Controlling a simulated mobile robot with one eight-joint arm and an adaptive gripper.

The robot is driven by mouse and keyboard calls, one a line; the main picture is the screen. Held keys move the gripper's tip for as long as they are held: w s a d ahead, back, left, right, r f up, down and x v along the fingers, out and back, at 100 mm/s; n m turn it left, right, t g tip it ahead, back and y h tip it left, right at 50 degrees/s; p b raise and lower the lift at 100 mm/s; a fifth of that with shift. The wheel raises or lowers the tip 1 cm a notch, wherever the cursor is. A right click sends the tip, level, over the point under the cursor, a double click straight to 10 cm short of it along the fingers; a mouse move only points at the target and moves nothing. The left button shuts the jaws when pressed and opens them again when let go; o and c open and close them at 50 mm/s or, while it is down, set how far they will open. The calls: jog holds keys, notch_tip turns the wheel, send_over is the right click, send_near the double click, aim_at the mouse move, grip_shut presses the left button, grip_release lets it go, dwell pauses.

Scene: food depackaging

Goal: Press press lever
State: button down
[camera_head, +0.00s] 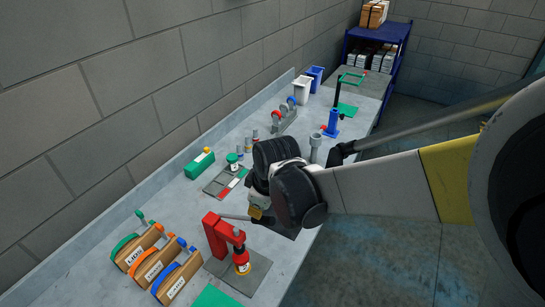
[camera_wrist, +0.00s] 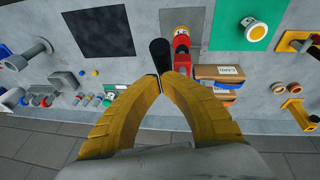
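The press (camera_head: 226,238) is a red machine on a grey base plate on the bench, and it also shows in the wrist view (camera_wrist: 181,45). Its lever (camera_head: 236,216) sticks out from the press top toward my gripper (camera_head: 258,213). In the wrist view the lever's black handle (camera_wrist: 160,52) lies just beyond the fingertips of my gripper (camera_wrist: 161,78). The two yellow fingers are closed, with their tips almost meeting. The tips overlap the near end of the handle in the picture; whether they touch it I cannot tell.
Brown labelled boxes (camera_head: 156,260) stand at the press's left. A green mat (camera_head: 214,297) lies in front. A grey tray (camera_head: 215,187), a green block (camera_head: 199,165) and a blue stand (camera_head: 332,123) are farther along the bench. A wall runs behind.

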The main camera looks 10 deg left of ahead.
aim_at(265, 217)
jog(key=shift+f, duration=0.2)
jog(key=shift+s+d+f+y+b, duration=0.15)
jog(key=shift+d+f+y+b, duration=0.25)
jog(key=shift+f+b, duration=0.4)
jog(key=shift+s+d+f+y+b, duration=0.15)
jog(key=shift+d+f+y+b, duration=0.25)
jog(key=shift+b, duration=0.55)
notch_tip(265, 217, down, 10)
jog(key=s+d+t+y+b, duration=0.1)
jog(key=d+t+y+b, duration=0.1)
jog(key=b, duration=1.1)
jog(key=shift+s+d+r+y, duration=0.2)
jog(key=shift+d+y, duration=0.2)
jog(key=shift+y, duration=0.5)
jog(key=shift+r, duration=0.1)
